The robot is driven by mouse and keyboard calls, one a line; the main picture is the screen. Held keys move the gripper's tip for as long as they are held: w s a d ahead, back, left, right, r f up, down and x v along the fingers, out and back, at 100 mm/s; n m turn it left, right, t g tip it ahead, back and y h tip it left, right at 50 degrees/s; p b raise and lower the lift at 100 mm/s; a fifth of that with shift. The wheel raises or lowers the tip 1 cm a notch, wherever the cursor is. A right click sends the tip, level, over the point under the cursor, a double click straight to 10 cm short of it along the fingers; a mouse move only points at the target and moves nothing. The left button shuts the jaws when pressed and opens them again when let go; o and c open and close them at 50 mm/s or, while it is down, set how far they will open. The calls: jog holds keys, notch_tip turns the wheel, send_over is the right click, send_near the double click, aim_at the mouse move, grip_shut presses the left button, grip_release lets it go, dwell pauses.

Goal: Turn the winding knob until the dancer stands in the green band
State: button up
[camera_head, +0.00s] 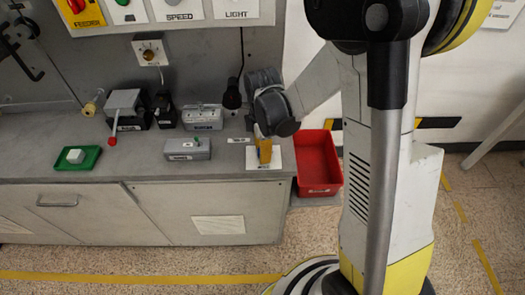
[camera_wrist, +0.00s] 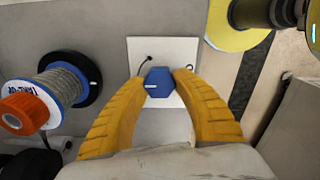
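A blue six-sided knob (camera_wrist: 159,82) with a white mark stands on a white square plate (camera_wrist: 163,51) in the wrist view. My gripper (camera_wrist: 159,78) has its two yellow fingers on opposite sides of the knob, and both tips appear to touch it. In the head view, my gripper (camera_head: 265,150) points down at the white plate (camera_head: 277,163) on the bench and hides the knob. I cannot make out the dancer or the green band in either view.
A wire spool (camera_wrist: 64,85) with an orange end stands left in the wrist view; a yellow disc (camera_wrist: 222,32) is upper right. On the bench (camera_head: 45,135) are a green tray (camera_head: 90,163) with a white block and several grey boxes. A red bin (camera_head: 319,165) stands right.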

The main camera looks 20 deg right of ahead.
jog(key=shift+m, duration=0.4)
jog(key=m, duration=0.3)
jog(key=shift+f+b, duration=0.1)
jog(key=shift+b, duration=0.25)
jog(key=m, duration=0.4)
jog(key=shift+m, duration=0.3)
jog(key=m, duration=0.3)
jog(key=shift+w+d+m+b, duration=0.1)
jog(key=shift+m+b, duration=0.2)
jog(key=shift+b, duration=0.1)
jog(key=shift+m, duration=1.8)
jog(key=o, duration=1.2)
